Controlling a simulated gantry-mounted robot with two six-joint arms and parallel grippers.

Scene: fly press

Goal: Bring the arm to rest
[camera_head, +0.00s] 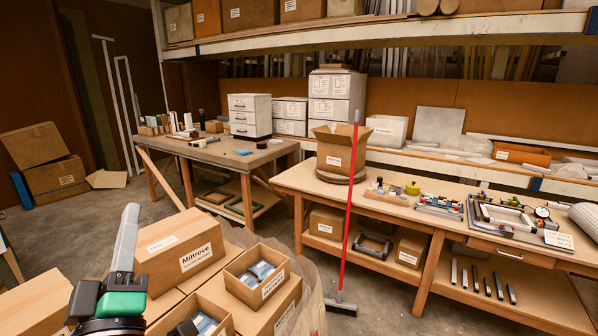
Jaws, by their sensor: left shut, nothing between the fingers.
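My left gripper (130,213) stands at the lower left of the head view, pointing up, with grey fingers above a green and black body. Its fingers are together and hold nothing. It shows in front of the cardboard boxes at the lower left, and I cannot tell how far it is from them. The rest of the left arm is cut off by the bottom edge. My right gripper is not in view. No fly press shows in this view.
A closed carton (180,249) and open cartons with blue packets (258,272) are close by the gripper. A red-handled broom (349,215) stands before the right workbench (420,208). Another bench (215,151) stands further back. Grey floor (385,300) lies clear around the broom.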

